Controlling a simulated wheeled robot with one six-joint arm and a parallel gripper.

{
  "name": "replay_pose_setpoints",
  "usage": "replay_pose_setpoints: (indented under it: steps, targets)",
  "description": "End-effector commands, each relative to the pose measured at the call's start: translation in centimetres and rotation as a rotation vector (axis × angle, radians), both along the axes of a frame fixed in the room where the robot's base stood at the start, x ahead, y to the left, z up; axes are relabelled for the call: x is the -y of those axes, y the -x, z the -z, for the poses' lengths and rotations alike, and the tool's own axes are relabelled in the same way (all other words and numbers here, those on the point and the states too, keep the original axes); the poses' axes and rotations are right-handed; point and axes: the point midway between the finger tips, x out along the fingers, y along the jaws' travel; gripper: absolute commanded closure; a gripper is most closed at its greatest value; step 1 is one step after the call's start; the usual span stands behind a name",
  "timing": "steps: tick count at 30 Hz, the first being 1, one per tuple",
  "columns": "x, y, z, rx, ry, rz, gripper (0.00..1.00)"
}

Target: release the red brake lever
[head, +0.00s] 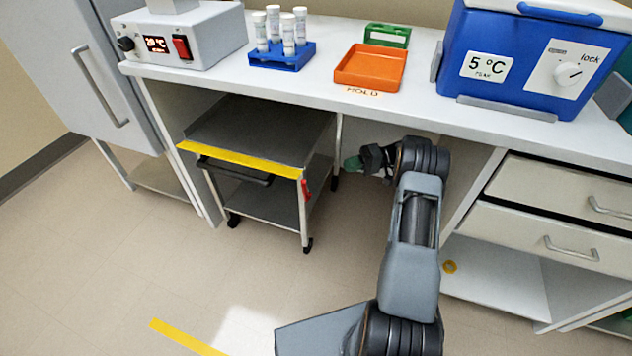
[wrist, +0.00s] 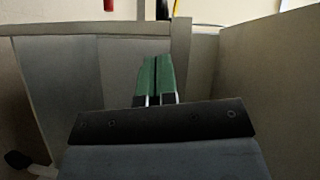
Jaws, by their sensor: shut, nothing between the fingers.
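The red brake lever (head: 306,188) is on the right front post of a grey cart (head: 258,105) parked under the bench, just below the cart's yellow front edge. My gripper (head: 352,163) is right of the cart, beneath the bench top, apart from the lever. Its green fingers (wrist: 156,78) are closed together and empty in the wrist view. A small red piece (wrist: 108,5) is cut off at that view's top edge; I cannot tell whether it is the lever.
Drawers (head: 545,238) stand at the right. The floor (head: 120,240) in front of the cart is clear.

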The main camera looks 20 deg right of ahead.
Motion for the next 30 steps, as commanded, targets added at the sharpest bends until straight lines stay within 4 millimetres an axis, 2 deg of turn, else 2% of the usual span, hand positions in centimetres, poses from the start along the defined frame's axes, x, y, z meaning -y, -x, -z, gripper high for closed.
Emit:
replay_pose_setpoints:
  steps: [5,20,30]
  targets:
    - [-1.1,0.0,0.1,0.000,0.000,-0.001,1.00]
    - [-10.0,-0.4,1.2,0.000,0.000,-0.002,1.00]
    - [-12.4,1.8,1.7,0.000,0.000,-0.001,1.00]
